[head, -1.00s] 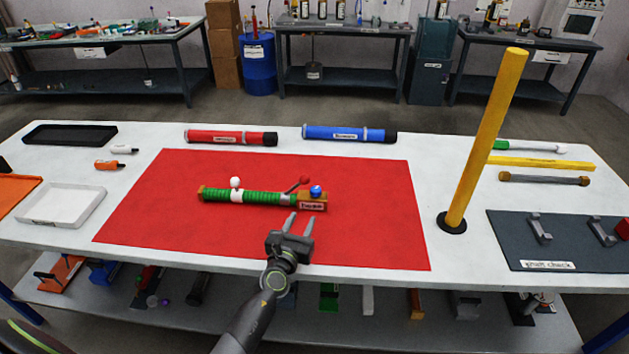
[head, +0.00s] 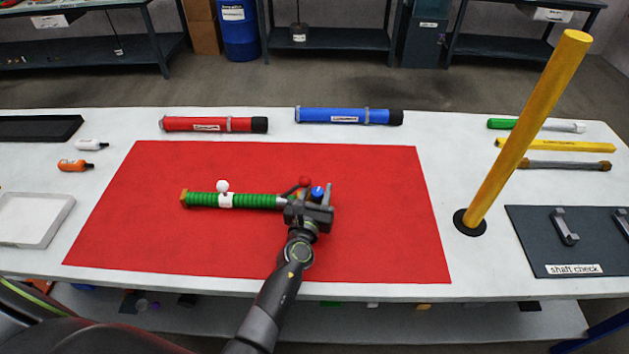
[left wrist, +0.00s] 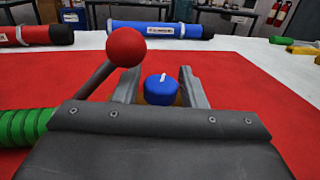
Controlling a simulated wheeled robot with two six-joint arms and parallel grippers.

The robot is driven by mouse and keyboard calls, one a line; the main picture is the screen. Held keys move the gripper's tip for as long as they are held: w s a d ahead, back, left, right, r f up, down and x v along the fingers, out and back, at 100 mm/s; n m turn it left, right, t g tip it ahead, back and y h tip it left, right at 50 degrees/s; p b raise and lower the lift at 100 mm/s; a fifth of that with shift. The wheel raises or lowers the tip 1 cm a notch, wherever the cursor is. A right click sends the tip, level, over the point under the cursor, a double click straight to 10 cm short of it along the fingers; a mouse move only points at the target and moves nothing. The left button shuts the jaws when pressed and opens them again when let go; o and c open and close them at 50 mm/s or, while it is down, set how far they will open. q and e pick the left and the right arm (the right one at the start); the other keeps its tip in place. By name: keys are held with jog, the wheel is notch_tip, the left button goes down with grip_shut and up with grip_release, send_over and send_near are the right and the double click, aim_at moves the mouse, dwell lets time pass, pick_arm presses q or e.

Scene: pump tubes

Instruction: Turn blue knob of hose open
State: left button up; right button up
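The green ribbed hose (head: 250,201) lies on the red mat (head: 150,240). It has a white collar with a white ball, a lever with a red ball (head: 305,182), and a blue knob (head: 318,192) at its right end. My left gripper (head: 317,190) is over that right end and hides most of the end block. In the left wrist view the blue knob (left wrist: 160,90) with a white mark on top sits between the two open fingers (left wrist: 160,84), with narrow gaps on each side. The red ball (left wrist: 126,47) stands just left of the left finger. My right gripper is not in view.
A red tube (head: 214,124) and a blue tube (head: 345,116) lie behind the mat. A tilted yellow pole (head: 530,125) stands to the right, near a dark shaft-check mat (head: 540,235). Small bottles and a white tray (head: 38,243) are at the left.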

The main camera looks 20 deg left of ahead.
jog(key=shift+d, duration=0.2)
pick_arm(q)
jog(key=shift+r, duration=0.1)
jog(key=shift+c, duration=0.4)
jog(key=c, duration=0.6)
jog(key=shift+h+b, duration=0.3)
jog(key=shift+b, duration=0.1)
jog(key=m+h+b, duration=0.2)
jog(key=h, duration=0.1)
jog(key=shift+f, duration=0.25)
jog(key=shift+m+g+h+b, duration=0.3)
jog(key=shift+m+h+b, duration=0.6)
jog(key=shift+h, duration=0.1)
jog(key=shift+r+m+h, duration=0.15)
jog(key=shift+m+h, duration=0.25)
jog(key=shift+h, duration=0.3)
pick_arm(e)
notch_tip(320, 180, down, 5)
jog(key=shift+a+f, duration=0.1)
pick_arm(q)
jog(key=o, duration=0.7)
